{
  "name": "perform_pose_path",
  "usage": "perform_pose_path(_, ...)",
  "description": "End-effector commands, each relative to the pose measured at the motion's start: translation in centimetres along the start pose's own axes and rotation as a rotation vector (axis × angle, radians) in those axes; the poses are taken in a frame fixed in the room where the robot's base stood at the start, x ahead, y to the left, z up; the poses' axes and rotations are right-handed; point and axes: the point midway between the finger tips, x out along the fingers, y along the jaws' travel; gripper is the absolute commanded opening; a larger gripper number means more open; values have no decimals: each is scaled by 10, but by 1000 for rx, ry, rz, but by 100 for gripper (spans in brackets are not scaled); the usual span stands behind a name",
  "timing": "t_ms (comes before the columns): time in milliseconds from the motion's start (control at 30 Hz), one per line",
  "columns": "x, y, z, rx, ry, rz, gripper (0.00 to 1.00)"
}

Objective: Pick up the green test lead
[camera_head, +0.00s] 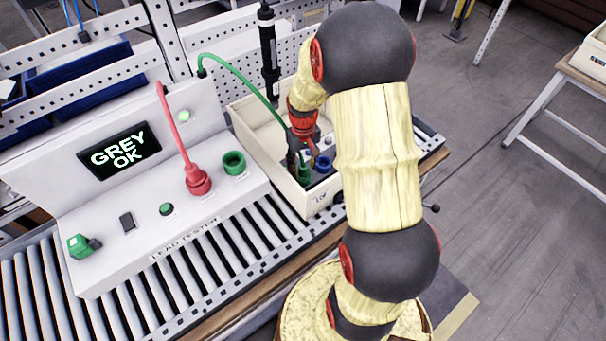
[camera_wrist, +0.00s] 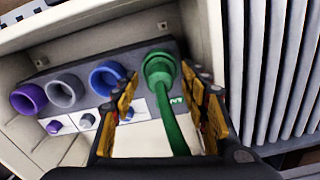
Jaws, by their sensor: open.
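The green test lead (camera_head: 240,82) runs from the top of the tester down into the cream box. In the wrist view its green plug (camera_wrist: 160,70) sits at the right end of a row of coloured sockets, and its cable (camera_wrist: 175,130) comes toward me. My gripper (camera_wrist: 165,103) is open, with one finger on each side of the green lead; whether either finger touches it is unclear. In the head view my gripper (camera_head: 301,150) is over the box, and my arm hides part of it. A green socket (camera_head: 234,163) on the tester is empty.
The tester (camera_head: 110,225) shows GREY OK on its screen (camera_head: 118,152). A red lead (camera_head: 175,130) is plugged into its red socket. Purple (camera_wrist: 29,97), grey (camera_wrist: 64,91) and blue (camera_wrist: 105,76) sockets line the box (camera_head: 262,150). A black tool (camera_head: 268,45) hangs above. Rollers lie in front.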

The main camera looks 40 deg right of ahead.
Motion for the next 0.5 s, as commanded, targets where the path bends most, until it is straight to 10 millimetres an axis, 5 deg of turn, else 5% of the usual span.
perform_pose_path(333, 13, 0, 0, 0, 1, 2, 44)
perform_pose_path(500, 13, 0, 0, 0, 1, 1, 35)
